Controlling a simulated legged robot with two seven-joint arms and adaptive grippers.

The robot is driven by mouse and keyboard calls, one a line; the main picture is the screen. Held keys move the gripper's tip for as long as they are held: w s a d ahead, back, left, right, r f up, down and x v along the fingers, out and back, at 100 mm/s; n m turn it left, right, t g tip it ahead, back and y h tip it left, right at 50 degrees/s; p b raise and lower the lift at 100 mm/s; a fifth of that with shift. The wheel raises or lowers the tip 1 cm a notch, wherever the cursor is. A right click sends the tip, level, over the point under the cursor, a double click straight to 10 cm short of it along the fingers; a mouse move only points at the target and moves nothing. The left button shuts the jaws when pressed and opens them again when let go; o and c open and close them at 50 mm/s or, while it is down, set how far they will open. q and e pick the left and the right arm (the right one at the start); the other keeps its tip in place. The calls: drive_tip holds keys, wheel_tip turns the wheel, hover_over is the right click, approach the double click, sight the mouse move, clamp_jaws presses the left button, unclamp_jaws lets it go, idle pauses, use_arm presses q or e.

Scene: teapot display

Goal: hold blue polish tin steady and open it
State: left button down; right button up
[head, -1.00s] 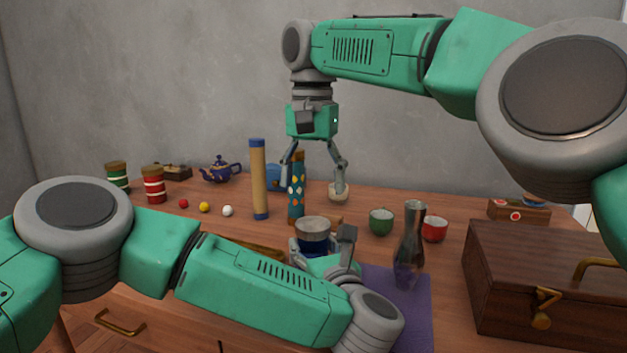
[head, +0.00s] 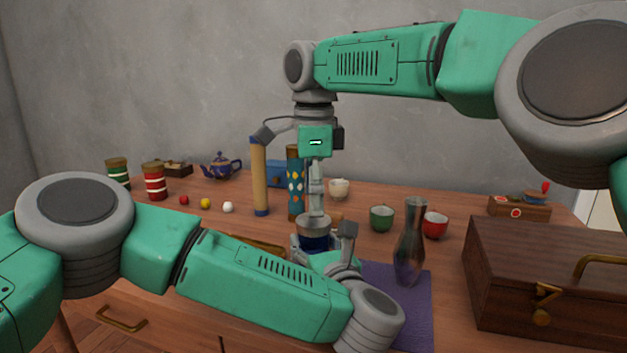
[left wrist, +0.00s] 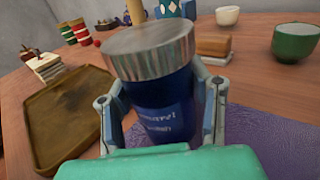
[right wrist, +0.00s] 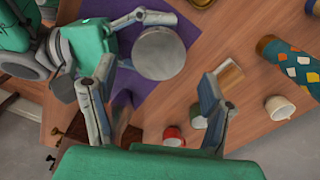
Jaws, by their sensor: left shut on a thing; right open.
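The blue polish tin (head: 314,243) has a dark blue body and a silver lid (head: 314,225). It stands upright near the purple cloth, and in the left wrist view the tin (left wrist: 160,112) sits between both fingers. My left gripper (left wrist: 160,98) is shut around its body, one finger on each side. My right gripper (head: 316,215) points straight down over the lid and is open. In the right wrist view the round lid (right wrist: 159,53) shows between its spread fingers, nearer the far end. I cannot tell whether a finger touches the lid.
A glass vase (head: 409,245) stands right of the tin on the purple cloth (head: 410,310). A patterned teal cylinder (head: 295,180) and a tan roll (head: 259,180) stand behind. Green (head: 382,218) and red cups (head: 435,225) and a wooden chest (head: 540,290) are at the right.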

sight(314, 219)
drive_tip(key=shift+f, duration=2.25)
drive_tip(key=shift+c, duration=0.4)
